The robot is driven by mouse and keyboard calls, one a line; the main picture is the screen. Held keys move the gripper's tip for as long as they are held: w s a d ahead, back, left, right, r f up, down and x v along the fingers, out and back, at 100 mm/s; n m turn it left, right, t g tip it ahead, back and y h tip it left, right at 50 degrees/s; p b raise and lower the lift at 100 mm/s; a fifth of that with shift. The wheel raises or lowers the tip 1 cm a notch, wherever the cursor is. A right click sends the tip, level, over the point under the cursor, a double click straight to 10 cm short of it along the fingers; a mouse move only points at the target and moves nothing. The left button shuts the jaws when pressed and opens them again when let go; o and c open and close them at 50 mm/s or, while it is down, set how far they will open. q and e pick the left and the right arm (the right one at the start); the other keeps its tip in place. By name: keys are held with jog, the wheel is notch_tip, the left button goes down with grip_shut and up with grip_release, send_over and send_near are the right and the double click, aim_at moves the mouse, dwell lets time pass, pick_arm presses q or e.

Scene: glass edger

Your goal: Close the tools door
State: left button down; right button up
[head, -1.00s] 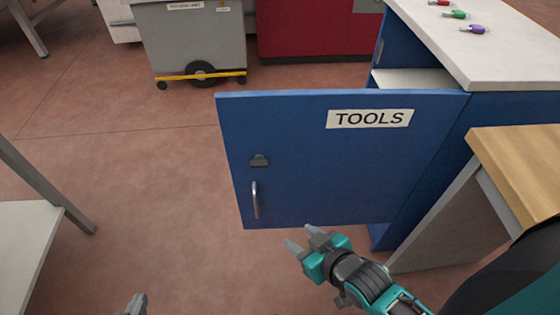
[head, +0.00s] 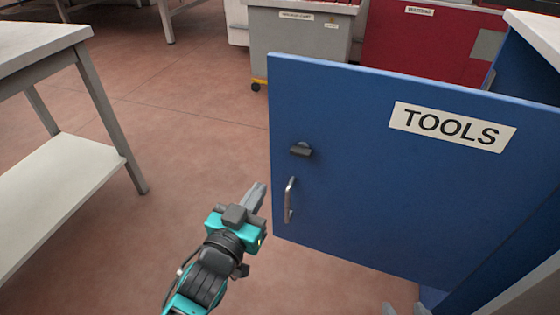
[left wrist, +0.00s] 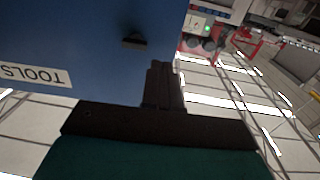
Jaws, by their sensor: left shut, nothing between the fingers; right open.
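The blue tools door (head: 370,190) stands open in the head view, with a white TOOLS label (head: 452,126), a dark latch (head: 301,150) and a silver handle (head: 289,200). My left gripper (head: 260,194) is shut and empty, just left of the door's free edge at about handle height; contact cannot be told. In the left wrist view its closed fingers (left wrist: 163,84) appear beside the door (left wrist: 80,45), with the label upside down and the latch (left wrist: 133,42) above. My right gripper (head: 402,309) shows only grey fingertips at the bottom edge, low in front of the door.
The blue cabinet (head: 518,60) with a pale top is at the right. A grey wheeled bin (head: 298,45) and a red cabinet (head: 418,48) stand behind the door. A metal table (head: 62,48) with a lower shelf stands at left. Floor between is clear.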

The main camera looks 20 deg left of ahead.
aim_at(284, 148)
pick_arm(q)
jog(key=w+b, duration=0.1)
jog(key=w, duration=0.6)
jog(key=w+b, duration=0.1)
jog(key=w, duration=0.3)
jog(key=shift+d+f+b, duration=0.1)
jog(key=shift+d+b, duration=0.2)
jog(key=shift+d, duration=0.05)
jog(key=shift+w, duration=0.6)
pick_arm(e)
jog(key=shift+w+a+f, duration=0.2)
jog(key=shift+a+f, duration=0.3)
jog(key=shift+a, duration=0.1)
jog(key=shift+y, duration=0.3)
